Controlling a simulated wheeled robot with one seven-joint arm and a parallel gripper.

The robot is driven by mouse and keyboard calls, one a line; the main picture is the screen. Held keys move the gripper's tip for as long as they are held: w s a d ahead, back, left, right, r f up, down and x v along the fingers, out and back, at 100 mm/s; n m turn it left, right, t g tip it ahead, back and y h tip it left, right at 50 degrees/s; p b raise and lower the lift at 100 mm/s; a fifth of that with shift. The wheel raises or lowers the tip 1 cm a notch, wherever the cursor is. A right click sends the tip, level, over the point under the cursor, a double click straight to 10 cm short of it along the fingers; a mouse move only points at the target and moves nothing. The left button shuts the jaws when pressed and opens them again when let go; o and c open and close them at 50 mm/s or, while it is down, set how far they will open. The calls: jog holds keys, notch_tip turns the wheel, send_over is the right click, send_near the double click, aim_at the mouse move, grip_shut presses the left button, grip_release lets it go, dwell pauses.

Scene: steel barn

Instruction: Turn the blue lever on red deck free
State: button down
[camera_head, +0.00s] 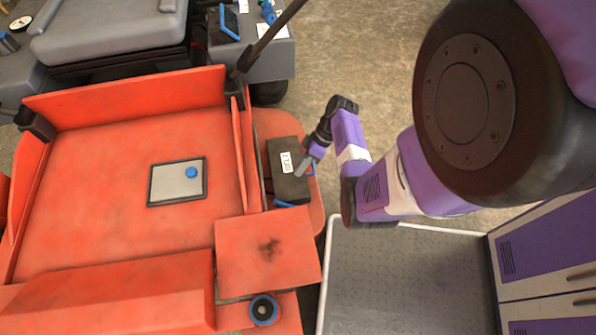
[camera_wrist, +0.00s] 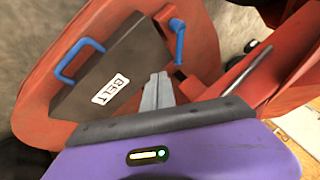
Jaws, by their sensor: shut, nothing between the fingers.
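The blue lever (camera_wrist: 177,40) stands on the red deck (camera_wrist: 205,25) beside the end of a dark box in the wrist view. In the head view it shows as a small blue piece (camera_head: 284,204) at the lower end of the box. My gripper (camera_wrist: 157,82) is shut and empty. Its fingertips are over the box's near side, a little left of and below the lever in the wrist view, apart from it. In the head view my gripper (camera_head: 303,166) is at the box's right side, above the lever.
The dark box (camera_head: 289,183) has a BELT label (camera_wrist: 111,89) and a blue loop handle (camera_wrist: 80,60). A raised red panel (camera_head: 240,265) lies below the lever in the head view. A red wall (camera_head: 245,150) stands left of the box. Bare floor (camera_head: 365,75) is at the upper right.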

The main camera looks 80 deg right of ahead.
aim_at(282, 202)
jog(key=b+x, duration=0.2)
jog(key=x, duration=0.5)
jog(key=shift+s+f, duration=0.1)
jog(key=shift+f, duration=0.1)
jog(key=a, duration=0.3)
jog(key=shift+w+f, duration=0.35)
jog(key=shift+w+a, duration=0.1)
jog(key=shift+a, duration=0.45)
jog(key=shift+w+a+n+g+y, duration=0.25)
jog(key=shift+n+g+y, duration=0.05)
jog(key=shift+n, duration=0.4)
jog(key=shift+w+a+n+b, duration=0.15)
jog(key=shift+n+b, duration=0.15)
jog(key=shift+n, duration=0.2)
jog(key=shift+w+a+n+g+y, duration=0.15)
jog(key=shift+a+n+g+y, duration=0.2)
jog(key=shift+n, duration=0.25)
jog(key=shift+w+a+n+g+y, duration=0.1)
jog(key=shift+a+n+g+y, duration=0.15)
jog(key=shift+n+g, duration=0.3)
jog(key=shift+a, duration=0.2)
jog(key=shift+w, duration=0.1)
